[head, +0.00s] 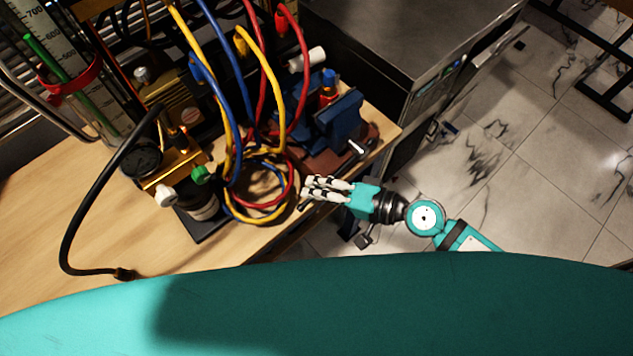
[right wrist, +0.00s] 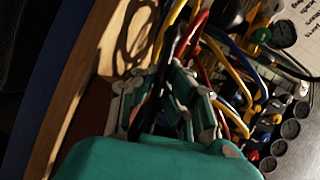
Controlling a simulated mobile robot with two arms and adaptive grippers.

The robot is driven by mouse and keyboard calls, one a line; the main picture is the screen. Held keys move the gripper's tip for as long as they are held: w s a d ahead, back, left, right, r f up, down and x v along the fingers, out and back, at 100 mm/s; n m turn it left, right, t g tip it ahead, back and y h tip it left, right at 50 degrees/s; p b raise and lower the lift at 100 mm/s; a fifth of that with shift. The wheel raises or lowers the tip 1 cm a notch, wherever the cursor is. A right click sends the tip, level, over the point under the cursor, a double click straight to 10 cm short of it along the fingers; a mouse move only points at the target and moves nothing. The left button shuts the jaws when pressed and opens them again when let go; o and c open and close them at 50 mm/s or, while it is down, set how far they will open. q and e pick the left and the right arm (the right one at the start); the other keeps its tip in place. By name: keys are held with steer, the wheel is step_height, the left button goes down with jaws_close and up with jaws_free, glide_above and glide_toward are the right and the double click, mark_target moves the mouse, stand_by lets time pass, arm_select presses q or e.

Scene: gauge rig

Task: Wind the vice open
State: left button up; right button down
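The vice (head: 338,116) is blue and sits on a reddish-brown base near the bench's front edge in the head view. A short pale bar end (head: 357,148), perhaps part of its handle, sticks out at the front. My right gripper (head: 305,189) is below and left of the vice, its fingers pointing left beside the coiled hoses. The fingers look close together, with nothing clearly held. They also show in the right wrist view (right wrist: 180,88), among dark shapes and hoses; their gap is unclear. My left gripper is not in view.
Red, yellow and blue hoses (head: 262,210) loop left of my right gripper. A brass gauge rig (head: 178,167) and a measuring cylinder (head: 85,85) stand further left. Bare bench wood (head: 120,220) lies at the front left. A dark cabinet (head: 400,40) stands behind the vice.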

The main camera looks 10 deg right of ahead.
steer(key=shift+w+f, duration=0.15)
steer(key=shift+w, duration=0.05)
steer(key=c, duration=2)
jaws_free()
steer(key=shift+c, duration=0.2)
steer(key=o, duration=0.6)
steer(key=shift+s+d, duration=0.1)
steer(key=shift+o, duration=0.2)
steer(key=v, duration=1.2)
steer(key=shift+c, duration=0.3)
